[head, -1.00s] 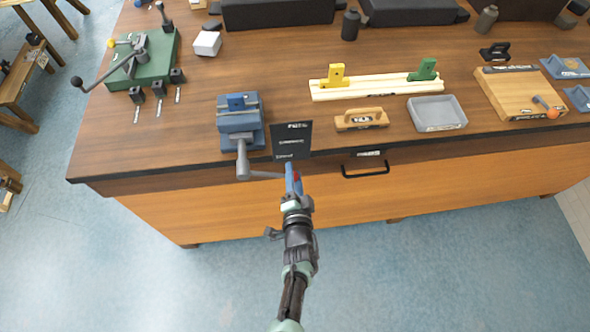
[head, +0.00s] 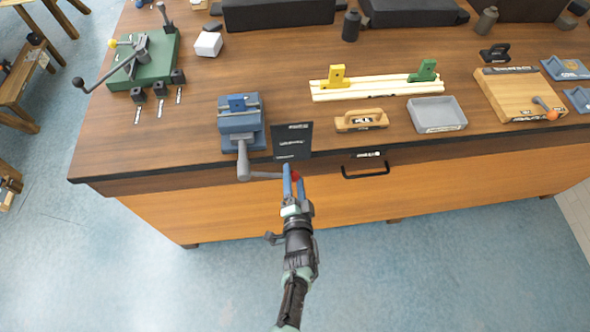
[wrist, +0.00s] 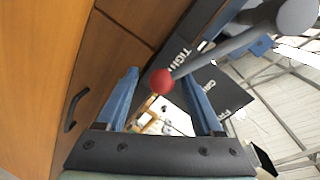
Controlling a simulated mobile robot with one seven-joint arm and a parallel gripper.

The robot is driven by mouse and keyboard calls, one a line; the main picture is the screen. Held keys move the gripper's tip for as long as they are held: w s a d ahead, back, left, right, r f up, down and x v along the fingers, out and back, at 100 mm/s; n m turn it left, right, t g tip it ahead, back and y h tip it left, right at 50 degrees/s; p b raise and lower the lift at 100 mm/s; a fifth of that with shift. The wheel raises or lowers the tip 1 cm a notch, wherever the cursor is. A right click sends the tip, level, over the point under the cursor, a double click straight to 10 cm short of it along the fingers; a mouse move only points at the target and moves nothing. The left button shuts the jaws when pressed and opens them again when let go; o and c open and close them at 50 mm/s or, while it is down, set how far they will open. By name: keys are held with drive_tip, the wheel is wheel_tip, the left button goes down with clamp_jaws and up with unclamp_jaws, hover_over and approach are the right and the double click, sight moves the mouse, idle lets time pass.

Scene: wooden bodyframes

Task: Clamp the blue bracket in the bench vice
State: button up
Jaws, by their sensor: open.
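The blue bench vice (head: 240,141) stands at the bench's front edge, left of centre in the head view. The blue bracket (head: 237,104) sits at the vice's jaws; I cannot tell how tightly it is held. The grey handle bar (head: 265,175) runs from the vice screw to a red ball (head: 295,176). My gripper (head: 294,172) is open in front of the bench edge. In the wrist view, the red ball (wrist: 162,81) shows between the blue fingertips (wrist: 160,78), with a gap to each; its exact depth is unclear.
A black sign (head: 292,141) stands just right of the vice. A wooden-handled tool (head: 361,120), a grey tray (head: 437,114) and a cream rail (head: 377,87) lie further right. A green clamp fixture (head: 150,65) is at the left. A drawer handle (head: 365,171) projects below.

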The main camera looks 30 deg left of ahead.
drive_tip(key=p+v, duration=0.4)
drive_tip(key=v, duration=0.8)
drive_tip(key=shift+a, duration=0.15)
